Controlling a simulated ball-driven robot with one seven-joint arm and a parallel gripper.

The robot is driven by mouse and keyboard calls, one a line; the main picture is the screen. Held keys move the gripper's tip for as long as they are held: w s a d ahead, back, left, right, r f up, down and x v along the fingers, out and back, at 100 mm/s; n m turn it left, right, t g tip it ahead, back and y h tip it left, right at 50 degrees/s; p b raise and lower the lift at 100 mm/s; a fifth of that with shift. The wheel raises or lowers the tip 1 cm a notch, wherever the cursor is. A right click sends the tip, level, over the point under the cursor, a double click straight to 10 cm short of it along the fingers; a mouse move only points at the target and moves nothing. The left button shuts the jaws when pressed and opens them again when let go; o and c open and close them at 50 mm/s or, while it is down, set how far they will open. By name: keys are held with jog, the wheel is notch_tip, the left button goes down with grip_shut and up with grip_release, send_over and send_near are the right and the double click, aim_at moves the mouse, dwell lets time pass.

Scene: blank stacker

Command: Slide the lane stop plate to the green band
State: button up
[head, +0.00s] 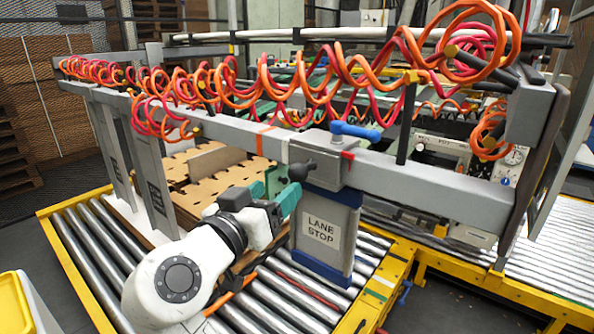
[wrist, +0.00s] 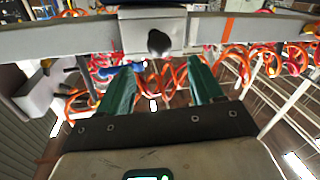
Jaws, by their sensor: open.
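In the wrist view the knob (wrist: 158,42) sits just beyond and between the spread fingertips (wrist: 162,63), with nothing held. An orange band (head: 265,140) marks the beam left of the carriage, and a red mark is at its right. I cannot make out a green band.
The grey beam (head: 430,185) runs across the roller conveyor (head: 270,300), with orange and red coiled hoses (head: 330,85) above. Stacked brown cardboard blanks (head: 210,170) lie behind the beam, left of the plate. Two grey posts (head: 155,185) stand further left.

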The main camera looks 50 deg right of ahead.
aim_at(293, 176)
jog(key=p+x, duration=0.2)
jog(key=x, duration=0.7)
jog(key=shift+d, duration=0.35)
jog(key=shift+c, duration=0.3)
grip_shut()
